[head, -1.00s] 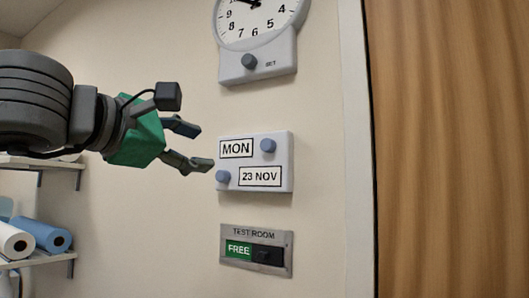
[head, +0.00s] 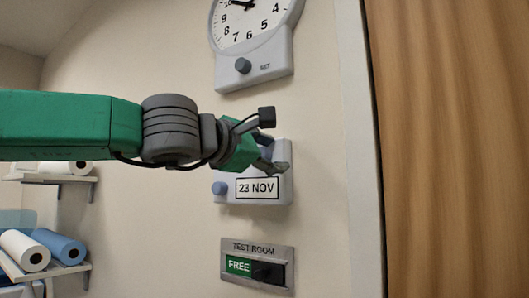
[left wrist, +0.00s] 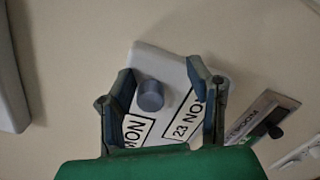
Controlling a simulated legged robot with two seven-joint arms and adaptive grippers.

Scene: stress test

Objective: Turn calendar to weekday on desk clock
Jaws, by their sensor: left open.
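The calendar (head: 228,171) is a white wall plate below the clock (head: 252,68). Its date window (head: 257,188) reads 23 NOV, with a blue-grey knob (head: 220,188) to its left. My left gripper (head: 274,158) is in front of the calendar's upper part and hides the weekday window and upper knob in the head view. In the left wrist view, the weekday window (left wrist: 137,130) reads MON, beside the upper knob (left wrist: 151,95). My open left gripper (left wrist: 162,75) has its fingers on either side of this knob, with a gap visible. My right gripper is not in view.
A TEST ROOM sign (head: 256,264) showing FREE is below the calendar. The clock has its own SET knob (head: 243,66). A wooden door (head: 450,150) and pale frame stand at the right. Shelves (head: 75,271) with rolls are at the left.

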